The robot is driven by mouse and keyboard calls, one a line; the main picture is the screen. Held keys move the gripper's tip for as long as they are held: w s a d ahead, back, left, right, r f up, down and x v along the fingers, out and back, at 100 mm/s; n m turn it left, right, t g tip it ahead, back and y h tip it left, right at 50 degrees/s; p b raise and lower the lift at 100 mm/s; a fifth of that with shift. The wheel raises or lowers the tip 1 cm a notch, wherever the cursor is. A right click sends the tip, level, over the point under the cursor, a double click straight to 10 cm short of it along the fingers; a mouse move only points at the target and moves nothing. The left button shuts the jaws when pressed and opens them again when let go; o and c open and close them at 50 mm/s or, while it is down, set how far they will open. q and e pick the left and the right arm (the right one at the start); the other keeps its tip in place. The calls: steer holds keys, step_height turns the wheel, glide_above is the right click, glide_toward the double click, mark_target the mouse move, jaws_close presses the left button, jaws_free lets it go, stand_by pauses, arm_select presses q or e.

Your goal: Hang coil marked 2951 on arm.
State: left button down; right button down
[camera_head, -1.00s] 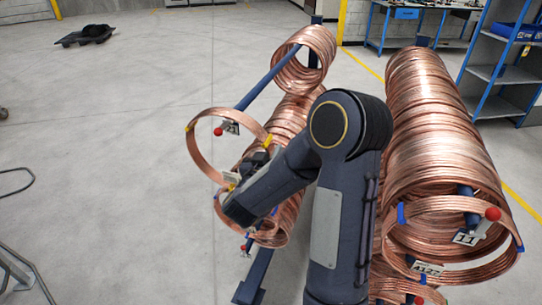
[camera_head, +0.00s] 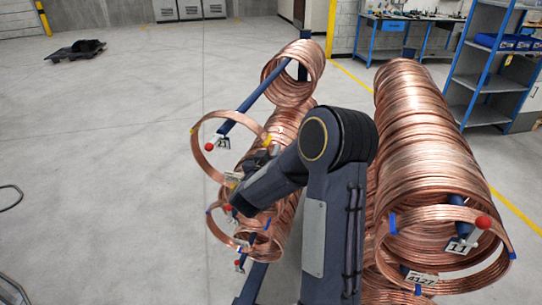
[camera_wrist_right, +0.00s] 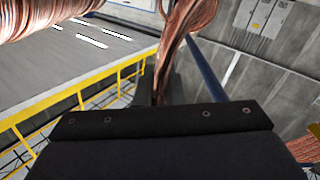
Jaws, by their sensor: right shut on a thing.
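A thin copper coil with yellow ties (camera_head: 198,152) is held by my right gripper (camera_head: 252,168) at its lower right side. A white tag (camera_head: 233,180) is beside the grip; its number is too small to read. A blue rack arm (camera_head: 250,98) ends in a red ball inside the coil's outline, beside a small plate that seems to read 21. The ring appears to be around the arm's tip, but I cannot tell its clearance. In the right wrist view, copper strands (camera_wrist_right: 180,30) rise from behind the dark gripper body; its fingertips are hidden. My left gripper is not in view.
Another coil (camera_head: 293,75) hangs farther back on the same arm. Lower coils with blue ties (camera_head: 222,222) hang beneath the held coil. A long row of coils (camera_head: 425,150) fills the right side, with plates 11 and 4127. The floor at left is open.

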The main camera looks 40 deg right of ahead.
steer(key=f+b+x, duration=0.1)
steer(key=x, duration=0.5)
steer(key=shift+b, duration=0.3)
steer(key=shift+w+d+f, duration=0.15)
stand_by(0.6)
steer(key=c, duration=1.5)
jaws_free()
steer(key=shift+o, duration=0.2)
steer(key=shift+f, duration=0.15)
steer(key=b+v, duration=0.2)
steer(key=v, duration=0.4)
steer(key=shift+a, duration=0.35)
steer(key=shift+s+a, duration=0.5)
steer(key=shift+s, duration=0.05)
